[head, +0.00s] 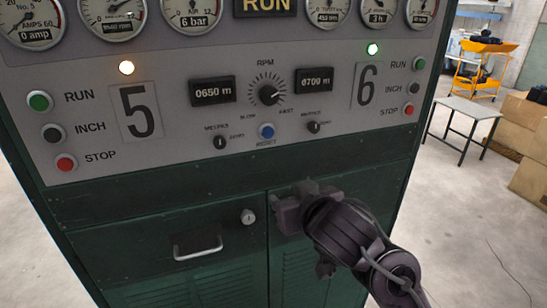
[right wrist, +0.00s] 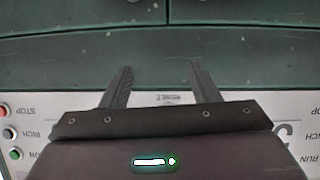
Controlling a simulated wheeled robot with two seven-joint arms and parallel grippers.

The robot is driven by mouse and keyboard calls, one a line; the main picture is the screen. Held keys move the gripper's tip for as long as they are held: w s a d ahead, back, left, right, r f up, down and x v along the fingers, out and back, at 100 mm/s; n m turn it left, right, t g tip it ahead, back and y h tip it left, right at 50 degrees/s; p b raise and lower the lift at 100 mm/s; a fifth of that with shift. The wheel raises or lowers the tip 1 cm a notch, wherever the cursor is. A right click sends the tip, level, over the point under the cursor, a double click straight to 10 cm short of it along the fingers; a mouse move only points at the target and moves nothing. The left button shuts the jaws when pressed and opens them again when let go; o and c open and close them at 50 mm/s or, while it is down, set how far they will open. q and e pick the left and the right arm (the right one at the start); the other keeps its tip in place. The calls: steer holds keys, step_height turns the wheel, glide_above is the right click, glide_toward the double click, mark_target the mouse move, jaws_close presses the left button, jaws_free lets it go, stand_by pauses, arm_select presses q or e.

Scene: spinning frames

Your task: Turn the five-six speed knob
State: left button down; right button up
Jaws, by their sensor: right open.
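The speed knob (head: 268,94) is a black round knob in a ring of tick marks under "RPM", between the large 5 and 6 on the grey panel. Its pointer is toward the right, near "FAST". My right gripper (head: 288,212) is below the panel, in front of the green cabinet doors, and is apart from the knob. In the right wrist view its two fingers (right wrist: 160,72) are spread with nothing between them. The knob cannot be made out in that view, where the panel appears upside down. My left gripper is not in view.
Two displays, 0650 (head: 213,90) and 0700 (head: 314,80), flank the knob. Two small selectors (head: 219,142) (head: 313,127) and a blue reset button (head: 267,131) lie below it. A drawer handle (head: 197,247) and a lock (head: 248,217) stick out lower down. A small table (head: 468,108) stands at right.

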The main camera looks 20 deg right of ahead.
mark_target(271, 98)
step_height(271, 98, up, 16)
steer(key=w+t, duration=0.1)
steer(key=t, duration=0.4)
steer(key=shift+y, duration=0.4)
steer(key=w, duration=0.5)
steer(key=w+a, duration=0.1)
steer(key=w, duration=0.2)
steer(key=shift+r+b, duration=0.25)
steer(key=shift+b, duration=0.15)
steer(key=c, duration=1)
